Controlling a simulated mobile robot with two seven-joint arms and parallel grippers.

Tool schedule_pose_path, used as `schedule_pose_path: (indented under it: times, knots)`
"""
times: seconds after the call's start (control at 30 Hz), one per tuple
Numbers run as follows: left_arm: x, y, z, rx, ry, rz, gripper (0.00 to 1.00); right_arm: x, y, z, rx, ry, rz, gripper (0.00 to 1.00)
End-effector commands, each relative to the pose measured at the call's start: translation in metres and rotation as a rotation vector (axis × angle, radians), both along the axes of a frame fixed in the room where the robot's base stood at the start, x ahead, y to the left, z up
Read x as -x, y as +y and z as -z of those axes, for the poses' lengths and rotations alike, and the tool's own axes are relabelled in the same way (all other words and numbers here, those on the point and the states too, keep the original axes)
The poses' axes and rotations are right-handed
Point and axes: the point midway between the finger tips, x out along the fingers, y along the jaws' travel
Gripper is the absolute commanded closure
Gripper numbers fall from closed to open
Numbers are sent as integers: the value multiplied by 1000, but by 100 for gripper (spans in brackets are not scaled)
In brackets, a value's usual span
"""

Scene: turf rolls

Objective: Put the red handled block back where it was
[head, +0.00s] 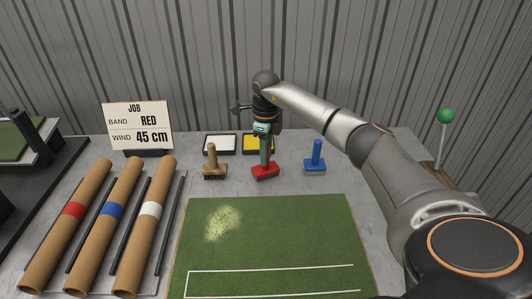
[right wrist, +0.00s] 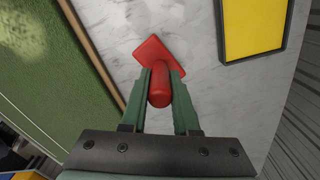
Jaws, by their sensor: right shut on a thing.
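The red handled block (head: 265,172) is at the middle of the table, between a brown brush (head: 215,164) and a blue handled block (head: 315,160). My right gripper (head: 265,150) points down from above and is shut on its upright handle. In the right wrist view the red handled block (right wrist: 152,52) lies between the green fingers of my right gripper (right wrist: 160,82), with its base just over or on the pale table; I cannot tell whether it touches. My left gripper is not in view.
A green turf mat (head: 275,240) with a pale patch lies in front. White (head: 219,137) and yellow (head: 257,151) trays stand behind. Several cardboard rolls (head: 68,220) lie at left by a job sign (head: 138,127). A green-knobbed lever (head: 444,118) stands at right.

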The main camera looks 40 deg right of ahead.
Motion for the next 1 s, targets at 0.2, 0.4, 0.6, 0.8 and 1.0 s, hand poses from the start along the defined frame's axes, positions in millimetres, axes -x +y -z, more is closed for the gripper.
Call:
schedule_pose_path:
  times: [0.2,0.4,0.6,0.8,1.0]
  knots:
    - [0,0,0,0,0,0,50,0,0,1,0,1,1,50]
    - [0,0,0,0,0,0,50,0,0,1,0,1,1,41]
    - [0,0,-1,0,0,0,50,0,0,-4,0,-1,1,41]
    - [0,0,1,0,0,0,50,-1,-1,-35,1,-4,1,41]
    - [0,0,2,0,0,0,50,-1,0,-80,0,-4,1,41]
